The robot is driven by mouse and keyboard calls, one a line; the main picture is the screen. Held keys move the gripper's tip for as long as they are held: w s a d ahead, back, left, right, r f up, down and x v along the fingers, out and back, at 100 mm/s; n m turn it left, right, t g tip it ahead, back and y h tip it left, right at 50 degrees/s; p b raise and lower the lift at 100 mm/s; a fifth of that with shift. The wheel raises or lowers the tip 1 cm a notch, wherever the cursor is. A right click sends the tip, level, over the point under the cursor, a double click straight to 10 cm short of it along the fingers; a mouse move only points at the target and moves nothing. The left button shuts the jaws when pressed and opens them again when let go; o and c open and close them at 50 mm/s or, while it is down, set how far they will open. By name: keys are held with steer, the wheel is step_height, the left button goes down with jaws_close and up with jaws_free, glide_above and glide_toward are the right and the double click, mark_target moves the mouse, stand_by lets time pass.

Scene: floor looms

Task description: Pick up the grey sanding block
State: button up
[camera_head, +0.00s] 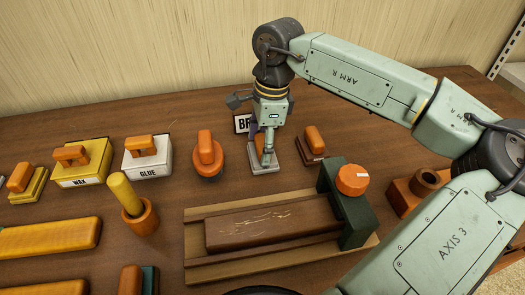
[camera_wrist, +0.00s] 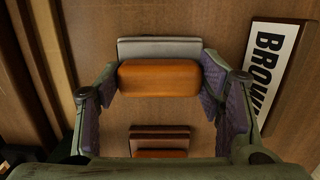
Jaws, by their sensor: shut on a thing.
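The grey sanding block (camera_head: 264,168) sits on the brown table behind the wooden vice, with an orange handle on its grey base. My gripper (camera_head: 267,148) points down over it and is shut on the handle, hiding part of it. In the wrist view the grey base (camera_wrist: 160,46) shows behind the orange handle, which lies between the two purple finger pads of my gripper (camera_wrist: 160,80). I cannot tell any gap between the base and the table.
A brown block (camera_head: 312,151) with an orange handle stands close on the right. A round orange-handled tool (camera_head: 206,154) is on the left, beside the white GLUE box (camera_head: 147,165). A BROWN sign (camera_head: 241,123) stands behind. The wooden vice (camera_head: 215,266) fills the front.

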mark_target(263, 143)
steer(key=shift+r, duration=0.15)
step_height(263, 143, up, 10)
steer(key=shift+f+b, duration=0.1)
steer(key=shift+b, duration=0.75)
steer(key=o, duration=0.7)
steer(key=c, duration=0.5)
steer(key=shift+s, duration=0.1)
